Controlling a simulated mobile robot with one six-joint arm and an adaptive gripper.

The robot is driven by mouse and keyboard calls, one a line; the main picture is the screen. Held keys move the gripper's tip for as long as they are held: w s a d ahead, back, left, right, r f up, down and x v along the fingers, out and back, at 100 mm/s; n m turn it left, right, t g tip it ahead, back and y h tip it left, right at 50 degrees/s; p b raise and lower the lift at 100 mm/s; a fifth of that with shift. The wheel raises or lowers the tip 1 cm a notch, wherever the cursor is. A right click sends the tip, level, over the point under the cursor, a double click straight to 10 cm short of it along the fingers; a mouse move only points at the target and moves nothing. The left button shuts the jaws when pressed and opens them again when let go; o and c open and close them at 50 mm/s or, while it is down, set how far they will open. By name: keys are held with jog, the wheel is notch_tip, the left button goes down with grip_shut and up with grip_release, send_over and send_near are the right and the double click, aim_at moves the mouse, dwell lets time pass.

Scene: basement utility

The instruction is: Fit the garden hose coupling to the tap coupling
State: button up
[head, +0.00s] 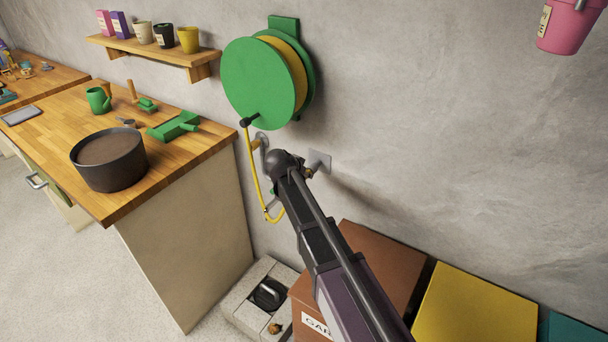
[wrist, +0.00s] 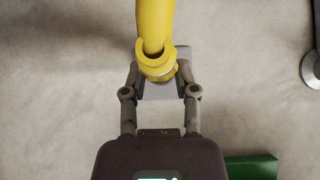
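The yellow garden hose (head: 251,167) hangs from the green reel and loops up behind my arm. In the wrist view the hose (wrist: 154,20) ends in a yellow coupling (wrist: 157,67) between the fingers of my gripper (wrist: 159,76). The fingers close in on both sides of the coupling. A grey wall plate (head: 320,161) with a small brass-coloured tap fitting (head: 309,173) shows just right of my arm's end. The plate (wrist: 155,90) lies behind the coupling in the wrist view. The tap coupling's mouth is hidden, so I cannot tell whether the two touch.
The green reel (head: 258,84) is on the wall above left. A wall pipe (head: 263,142) is left of the plate. A wooden bench (head: 188,152) stands left; concrete blocks (head: 243,294), a brown box (head: 383,257) and a yellow box (head: 474,307) are below.

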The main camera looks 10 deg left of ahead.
grip_shut()
jog(key=shift+s, duration=0.1)
jog(key=shift+s+a, duration=0.25)
jog(key=shift+s, duration=0.2)
jog(key=shift+s+a, duration=0.25)
jog(key=shift+s, duration=0.25)
jog(key=shift+s+a, duration=0.15)
jog(key=shift+s, duration=0.2)
jog(key=shift+s+a, duration=0.4)
jog(key=shift+s, duration=0.4)
jog(key=shift+w+a, duration=0.1)
jog(key=shift+a, duration=0.05)
jog(key=w+a, duration=0.4)
jog(key=a, duration=0.8)
jog(key=w+a, duration=0.4)
jog(key=a, duration=0.8)
jog(key=shift+w+a, duration=0.15)
jog(key=shift+a, duration=0.15)
dwell(0.6)
